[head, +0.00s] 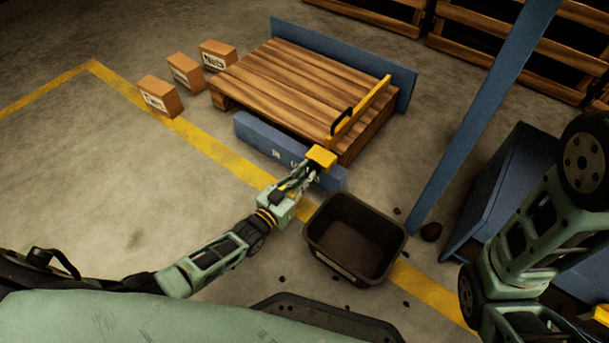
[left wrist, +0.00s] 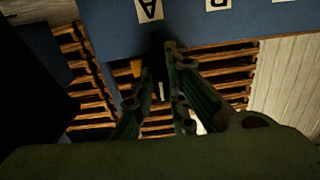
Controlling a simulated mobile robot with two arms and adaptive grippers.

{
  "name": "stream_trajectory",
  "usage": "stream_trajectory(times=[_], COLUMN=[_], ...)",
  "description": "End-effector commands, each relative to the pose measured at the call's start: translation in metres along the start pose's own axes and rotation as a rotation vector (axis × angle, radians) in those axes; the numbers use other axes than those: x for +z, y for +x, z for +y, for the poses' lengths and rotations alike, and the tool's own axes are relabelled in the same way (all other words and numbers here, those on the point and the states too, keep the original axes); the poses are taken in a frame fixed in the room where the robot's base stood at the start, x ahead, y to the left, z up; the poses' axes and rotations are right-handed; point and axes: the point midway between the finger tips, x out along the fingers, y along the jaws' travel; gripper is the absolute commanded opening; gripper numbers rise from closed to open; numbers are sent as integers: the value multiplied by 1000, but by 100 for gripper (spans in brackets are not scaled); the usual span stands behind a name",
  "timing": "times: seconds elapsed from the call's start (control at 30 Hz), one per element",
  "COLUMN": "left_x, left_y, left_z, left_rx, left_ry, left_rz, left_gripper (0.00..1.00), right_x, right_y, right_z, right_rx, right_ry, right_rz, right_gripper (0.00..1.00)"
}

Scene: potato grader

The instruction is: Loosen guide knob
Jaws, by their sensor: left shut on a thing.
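The guide is a yellow bar (head: 360,110) with a black handle (head: 341,121), lying along the right side of the slatted wooden deck. A yellow block (head: 321,157) sits at its near end, above the blue front rail. My left gripper (head: 309,172) is at this block, reaching in from the front. In the left wrist view its fingers (left wrist: 161,72) close on a dark guide knob (left wrist: 158,55), mostly hidden between them. A small yellow piece (left wrist: 136,68) shows beside the left finger.
A black bin (head: 325,246) stands on the floor just right of my left gripper. A blue post (head: 480,120) and blue cabinet (head: 505,185) stand to the right. Several small boxes (head: 160,96) sit at the deck's left. Open floor lies left, with dark lumps scattered around the bin.

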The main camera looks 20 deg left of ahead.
Motion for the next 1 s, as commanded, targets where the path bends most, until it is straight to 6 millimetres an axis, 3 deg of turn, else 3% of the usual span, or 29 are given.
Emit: stream_trajectory(times=[0.7, 0.73, 0.9, 1.0], left_x=[2, 2, 1, 1], left_y=[-1, -1, -1, 0], left_z=[1, 1, 0, 0], left_rx=[0, 0, 0, 0], left_ry=[-76, -76, -73, -72], left_rz=[-3, -3, -2, -1], left_gripper=[0, 16, 31, 32], right_x=[0, 0, 0, 0], right_y=[0, 0, 0, 0], right_z=[0, 0, 0, 0], right_rx=[0, 0, 0, 0], right_ry=[0, 0, 0, 0], right_rz=[0, 0, 0, 1], right_gripper=[40, 40, 40, 40])
